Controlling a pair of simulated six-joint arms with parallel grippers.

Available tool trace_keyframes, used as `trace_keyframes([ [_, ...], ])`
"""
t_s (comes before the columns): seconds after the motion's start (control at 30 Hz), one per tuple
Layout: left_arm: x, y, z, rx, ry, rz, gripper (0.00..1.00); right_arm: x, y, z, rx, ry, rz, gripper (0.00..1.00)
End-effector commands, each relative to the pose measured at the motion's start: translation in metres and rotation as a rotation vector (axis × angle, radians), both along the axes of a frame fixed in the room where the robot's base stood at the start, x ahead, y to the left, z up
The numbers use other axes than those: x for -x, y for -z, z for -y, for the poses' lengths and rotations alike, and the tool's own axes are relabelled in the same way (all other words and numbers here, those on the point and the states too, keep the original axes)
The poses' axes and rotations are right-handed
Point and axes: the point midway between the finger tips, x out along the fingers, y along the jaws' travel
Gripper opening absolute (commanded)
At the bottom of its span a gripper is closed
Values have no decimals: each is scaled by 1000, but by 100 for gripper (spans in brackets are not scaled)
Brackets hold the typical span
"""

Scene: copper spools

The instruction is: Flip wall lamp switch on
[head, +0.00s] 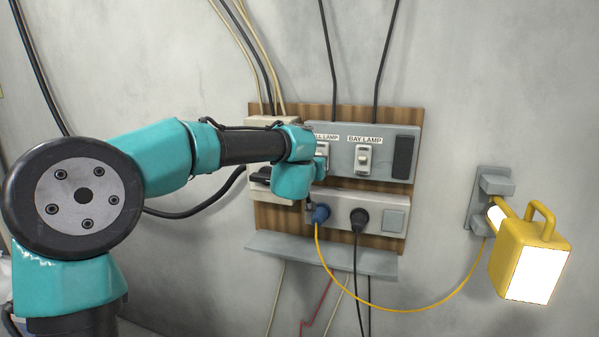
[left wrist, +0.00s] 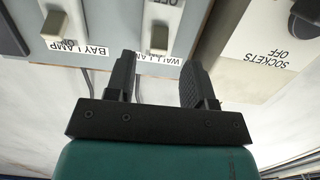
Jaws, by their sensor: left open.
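The wall lamp switch (left wrist: 160,38) has a pale toggle on a grey panel, with a partly hidden WALL LAMP label beside it in the left wrist view. In the head view my wrist covers much of it. No contact with the toggle shows. A yellow lamp (head: 530,255) with a white face hangs on the wall at the right in the head view.
The bay lamp switch (head: 363,157) sits right of the wall lamp switch. Below are a blue plug (head: 320,213) and a black plug (head: 359,219) in a socket strip, then a grey shelf (head: 320,257). An orange cable (head: 400,310) runs to the yellow lamp.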

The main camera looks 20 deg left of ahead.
Motion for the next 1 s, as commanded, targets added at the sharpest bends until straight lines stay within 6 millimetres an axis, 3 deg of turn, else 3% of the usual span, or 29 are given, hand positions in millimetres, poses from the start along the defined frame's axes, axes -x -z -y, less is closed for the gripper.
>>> trace_keyframes([
  [0.6,106,-12,9,1,-1,2,49,0,0,0,0,0,0,43],
  [0.8,125,-13,11,-1,-3,2,49,0,0,0,0,0,0,43],
  [1.0,129,-14,11,0,-3,1,49,0,0,0,0,0,0,43],
])
